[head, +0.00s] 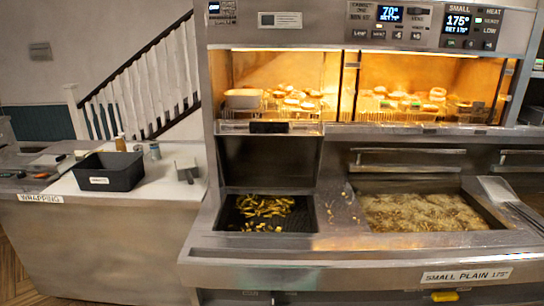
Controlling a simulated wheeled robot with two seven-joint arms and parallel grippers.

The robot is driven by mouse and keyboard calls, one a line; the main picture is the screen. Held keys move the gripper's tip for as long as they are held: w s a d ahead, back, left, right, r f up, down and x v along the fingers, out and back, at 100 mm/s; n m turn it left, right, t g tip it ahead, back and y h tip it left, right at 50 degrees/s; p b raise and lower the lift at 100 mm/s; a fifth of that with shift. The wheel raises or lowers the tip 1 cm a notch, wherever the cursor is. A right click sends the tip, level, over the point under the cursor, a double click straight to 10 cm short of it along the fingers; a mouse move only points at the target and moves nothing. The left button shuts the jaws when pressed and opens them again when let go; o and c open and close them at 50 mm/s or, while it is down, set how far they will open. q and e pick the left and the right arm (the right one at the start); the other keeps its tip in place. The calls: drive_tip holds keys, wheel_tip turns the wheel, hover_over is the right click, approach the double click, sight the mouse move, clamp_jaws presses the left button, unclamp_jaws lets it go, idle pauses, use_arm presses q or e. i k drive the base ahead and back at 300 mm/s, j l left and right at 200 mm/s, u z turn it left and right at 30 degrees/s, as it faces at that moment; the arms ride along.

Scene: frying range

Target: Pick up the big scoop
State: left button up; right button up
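A broad metal tool (498,190) lies at the right side of the fryer, by the right end of the oil pan. It looks like a scoop, with a long part running toward the lower right edge of the picture. I cannot tell for certain that it is the big scoop. A small grey metal object (187,170) stands on the wrapping counter, too small to make out. Neither of my grippers shows in the head view.
The oil pan (480,205) holds bubbling oil. Left of it, a dark tray (229,217) holds chips. A heated cabinet (345,85) with food stands above. A black bin (108,171) and bottles sit on the wrapping counter (150,190). The steel front ledge (340,243) is clear.

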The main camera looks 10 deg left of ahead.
sight(188, 175)
drive_tip(key=i+j, duration=0.15)
drive_tip(key=j, duration=0.35)
drive_tip(key=i+j+z, duration=0.1)
drive_tip(key=j, duration=0.35)
drive_tip(key=i+j, duration=0.15)
drive_tip(key=j, duration=0.35)
drive_tip(key=i+j, duration=0.15)
drive_tip(key=j, duration=0.3)
drive_tip(key=i+j+z, duration=0.1)
drive_tip(key=j, duration=0.4)
drive_tip(key=i+j, duration=0.15)
drive_tip(key=j, duration=0.35)
drive_tip(key=z, duration=0.05)
